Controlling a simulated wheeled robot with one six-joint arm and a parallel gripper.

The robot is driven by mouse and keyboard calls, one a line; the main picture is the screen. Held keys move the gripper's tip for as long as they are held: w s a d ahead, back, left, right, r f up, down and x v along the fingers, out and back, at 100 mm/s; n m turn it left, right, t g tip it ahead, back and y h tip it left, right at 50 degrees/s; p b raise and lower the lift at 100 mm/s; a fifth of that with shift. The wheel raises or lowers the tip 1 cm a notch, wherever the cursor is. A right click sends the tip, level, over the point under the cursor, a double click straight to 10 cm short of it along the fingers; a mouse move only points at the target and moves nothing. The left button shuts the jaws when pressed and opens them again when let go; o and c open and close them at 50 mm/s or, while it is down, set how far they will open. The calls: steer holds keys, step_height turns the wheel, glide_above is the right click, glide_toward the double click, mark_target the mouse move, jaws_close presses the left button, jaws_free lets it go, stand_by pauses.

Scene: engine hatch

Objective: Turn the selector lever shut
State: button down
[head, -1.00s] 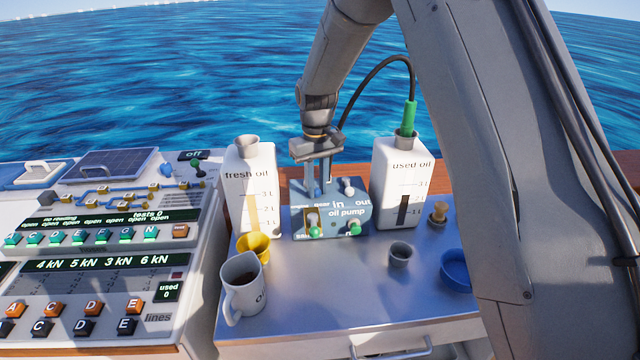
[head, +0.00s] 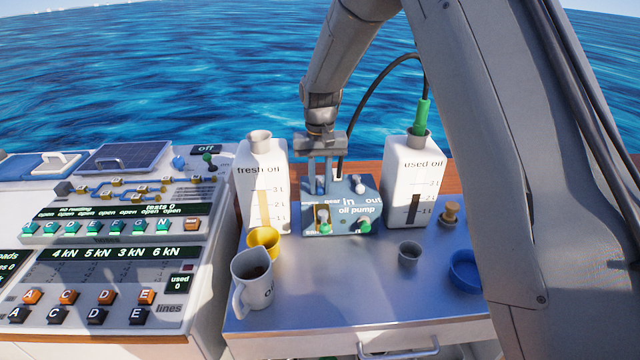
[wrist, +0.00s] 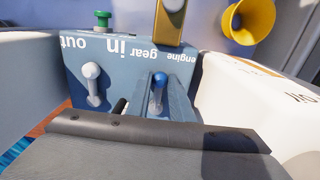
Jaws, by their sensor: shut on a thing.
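The grey-blue oil pump (head: 342,212) stands between the two white cans, with two short levers on its top. My gripper (head: 320,188) reaches straight down onto the pump's left lever, at the words "engine" and "gear". In the wrist view this selector lever (wrist: 157,92) is a short round-topped lever in shadow, and my gripper (wrist: 150,103) is shut on it. Its lower part is hidden by a finger. The other lever, a white one (wrist: 92,84), stands free by "in" and "out"; it also shows in the head view (head: 360,184).
The fresh oil can (head: 252,185) stands close left of my gripper, the used oil can (head: 397,192) with its black hose (head: 372,88) to the right.

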mark_target(320, 187)
steer(key=shift+w, duration=0.1)
steer(key=c, duration=1.6)
jaws_free()
steer(key=shift+o, duration=0.2)
steer(key=shift+r, duration=0.1)
steer(key=shift+r+b, duration=1.05)
steer(key=shift+r, duration=2.8)
